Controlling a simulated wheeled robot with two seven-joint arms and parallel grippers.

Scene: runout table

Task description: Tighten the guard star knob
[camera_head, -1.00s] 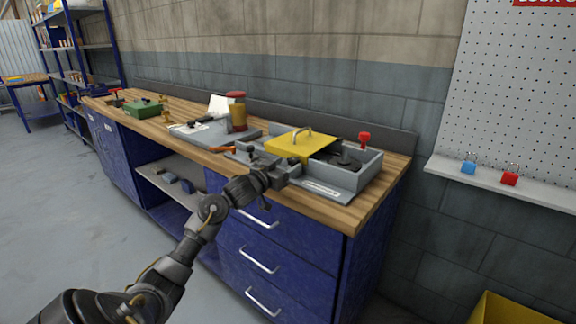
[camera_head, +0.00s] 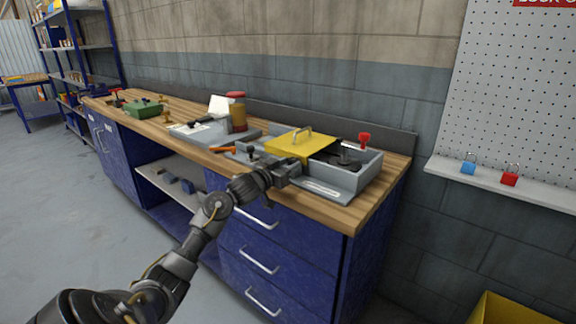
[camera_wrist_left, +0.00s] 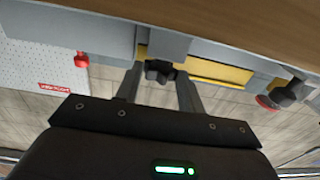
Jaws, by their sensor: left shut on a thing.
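A yellow guard (camera_head: 301,145) with a metal handle lies over the left part of a grey open-topped box (camera_head: 365,174) on the workbench. My left gripper (camera_head: 296,168) is at the front of this box. In the left wrist view, a black star knob (camera_wrist_left: 160,71) sits between the two fingers of my left gripper (camera_wrist_left: 159,86), which is shut on it. The knob is in front of the grey box wall and the yellow guard edge. In the head view the knob is hidden by the gripper. My right gripper is out of view.
A red knob (camera_head: 364,139) stands at the back of the box, and a dark part (camera_head: 346,163) sits inside. An orange-handled tool (camera_head: 222,149) lies left of the box. The wooden bench top (camera_head: 362,212) is clear at its right front.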

